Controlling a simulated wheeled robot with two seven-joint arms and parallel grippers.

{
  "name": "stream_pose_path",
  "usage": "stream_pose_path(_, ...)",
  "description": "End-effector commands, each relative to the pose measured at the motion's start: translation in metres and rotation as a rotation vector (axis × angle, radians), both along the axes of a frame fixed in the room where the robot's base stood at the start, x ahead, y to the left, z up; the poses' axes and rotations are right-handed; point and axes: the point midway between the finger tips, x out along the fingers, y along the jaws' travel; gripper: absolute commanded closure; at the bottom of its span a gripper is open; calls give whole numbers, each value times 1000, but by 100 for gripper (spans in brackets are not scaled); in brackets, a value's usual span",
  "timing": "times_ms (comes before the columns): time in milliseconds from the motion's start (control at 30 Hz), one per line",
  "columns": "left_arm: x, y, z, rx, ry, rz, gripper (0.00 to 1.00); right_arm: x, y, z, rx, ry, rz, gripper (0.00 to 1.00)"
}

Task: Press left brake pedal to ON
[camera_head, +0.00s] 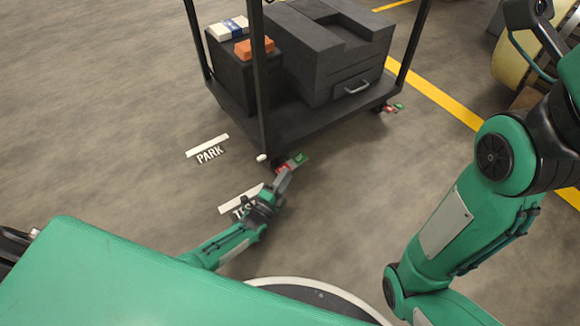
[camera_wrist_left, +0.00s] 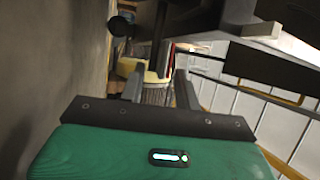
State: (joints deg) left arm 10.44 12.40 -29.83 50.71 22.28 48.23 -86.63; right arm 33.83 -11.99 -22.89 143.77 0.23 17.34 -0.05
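The left brake pedal, with red and green parts (camera_head: 298,160), is at the near caster of the cart, low by the floor. My left gripper (camera_head: 283,178) reaches down to just in front of this pedal. From the head view I cannot tell whether it touches the pedal. In the left wrist view my left gripper (camera_wrist_left: 158,88) has its two fingers apart, with nothing clearly held between them. A small red patch (camera_wrist_left: 168,58) shows beyond the fingertips, partly hidden. A second red and green pedal (camera_head: 393,107) is at the cart's right caster. My right gripper is out of view.
The dark cart (camera_head: 330,118) carries a large grey case (camera_head: 335,55) and a black box (camera_head: 230,80) with an orange block (camera_head: 255,47) on top. Its post rises close behind my left gripper. PARK (camera_head: 209,154) is marked on the floor. Floor to the left is clear.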

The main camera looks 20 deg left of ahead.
Motion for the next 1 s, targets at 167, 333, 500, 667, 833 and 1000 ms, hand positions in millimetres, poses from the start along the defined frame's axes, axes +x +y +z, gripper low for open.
stream_pose_path(167,-23,6,-4,-1,1,1,67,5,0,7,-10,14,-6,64)
stream_pose_path(333,-29,7,-7,0,-1,-1,67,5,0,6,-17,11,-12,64)
stream_pose_path(500,-29,7,-7,0,-1,-1,67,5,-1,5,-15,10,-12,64)
stream_pose_path(667,-29,7,-7,0,-1,-1,67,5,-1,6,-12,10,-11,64)
stream_pose_path(833,-28,7,-7,0,-1,-1,67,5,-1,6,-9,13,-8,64)
stream_pose_path(1000,-29,7,-7,0,0,-1,67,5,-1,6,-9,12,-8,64)
